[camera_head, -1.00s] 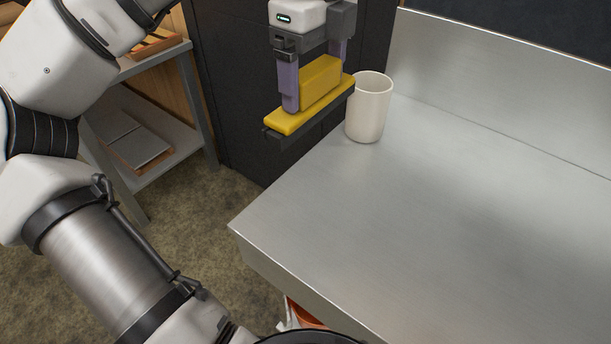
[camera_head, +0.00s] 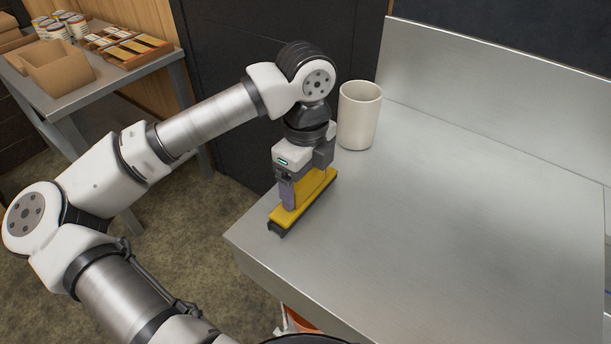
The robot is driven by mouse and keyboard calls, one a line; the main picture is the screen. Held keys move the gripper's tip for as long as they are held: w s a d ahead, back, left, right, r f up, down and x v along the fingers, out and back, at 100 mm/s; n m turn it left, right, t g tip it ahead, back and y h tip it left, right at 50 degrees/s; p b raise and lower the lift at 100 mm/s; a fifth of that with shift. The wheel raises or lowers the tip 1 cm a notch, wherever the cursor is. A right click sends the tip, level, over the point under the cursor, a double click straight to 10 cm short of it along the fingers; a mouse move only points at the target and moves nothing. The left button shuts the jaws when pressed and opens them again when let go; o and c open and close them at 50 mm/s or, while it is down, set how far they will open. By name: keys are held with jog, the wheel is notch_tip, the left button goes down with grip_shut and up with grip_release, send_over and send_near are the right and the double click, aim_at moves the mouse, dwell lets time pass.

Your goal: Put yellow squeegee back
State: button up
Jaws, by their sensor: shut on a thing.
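The yellow squeegee (camera_head: 284,217) has a yellow body with a dark strip along its underside. My gripper (camera_head: 303,190) points down and is shut on the squeegee's raised middle; the near purple finger shows, the far one is mostly hidden. The squeegee is at the left edge part of the metal counter (camera_head: 460,220), low over it or touching it; I cannot tell which. Its near end lies close to the counter's left edge.
A cream cup (camera_head: 359,116) stands on the counter just behind my gripper. The counter's middle and right are clear, with a raised metal back. A side table (camera_head: 110,85) at the upper left holds an open cardboard box (camera_head: 58,72), a wooden tray and several jars.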

aim_at(306, 176)
jog(key=shift+f+b, duration=0.25)
jog(key=shift+b, duration=0.1)
jog(key=o, duration=0.9)
jog(key=shift+r, duration=0.1)
jog(key=shift+r, duration=0.1)
jog(key=shift+r+p, duration=0.2)
jog(key=shift+p, duration=0.3)
notch_tip(306, 176, up, 11)
jog(key=shift+f+b, duration=0.15)
jog(key=shift+b, duration=0.6)
jog(key=shift+r, duration=0.5)
